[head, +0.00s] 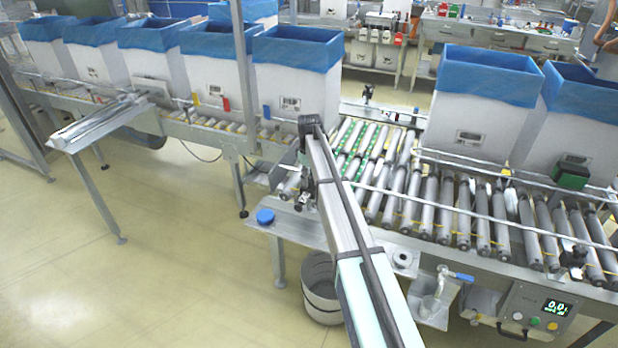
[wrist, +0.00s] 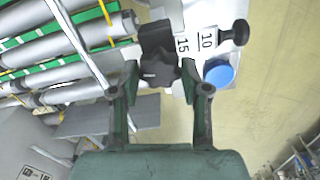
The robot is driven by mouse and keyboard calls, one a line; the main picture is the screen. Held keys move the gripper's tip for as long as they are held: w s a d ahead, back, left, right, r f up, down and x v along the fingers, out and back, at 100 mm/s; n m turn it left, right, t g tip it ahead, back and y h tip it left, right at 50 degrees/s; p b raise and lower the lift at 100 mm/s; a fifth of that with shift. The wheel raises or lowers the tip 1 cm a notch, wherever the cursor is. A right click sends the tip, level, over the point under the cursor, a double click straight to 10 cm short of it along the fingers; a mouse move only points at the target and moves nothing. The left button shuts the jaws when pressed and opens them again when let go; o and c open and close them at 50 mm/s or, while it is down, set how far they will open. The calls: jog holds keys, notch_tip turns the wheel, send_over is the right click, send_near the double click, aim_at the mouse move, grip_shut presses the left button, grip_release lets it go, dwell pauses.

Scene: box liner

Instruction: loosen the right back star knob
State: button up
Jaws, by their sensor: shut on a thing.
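A black star knob (wrist: 158,73) sits in the upper middle of the wrist view, on a black clamp block beside a white scale plate marked 10 and 15. My gripper (wrist: 160,66) has its two dark green fingers closed on either side of this knob, with the tips at its edges. A second black knob (wrist: 236,32) sticks out to the right of the scale plate, apart from the fingers. In the head view, I cannot clearly make out the fingers or the held knob.
A blue round cap (wrist: 219,74) lies close to the right fingertip; it also shows in the head view (head: 265,216). Grey and green rollers and a metal guide rail (wrist: 80,45) are at left. White boxes with blue liners (head: 298,75) stand along the conveyor. Open floor lies right in the wrist view.

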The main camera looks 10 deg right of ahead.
jog(key=shift+s, duration=0.1)
jog(key=o, duration=1.1)
jog(key=shift+o, duration=0.2)
notch_tip(320, 180, up, 12)
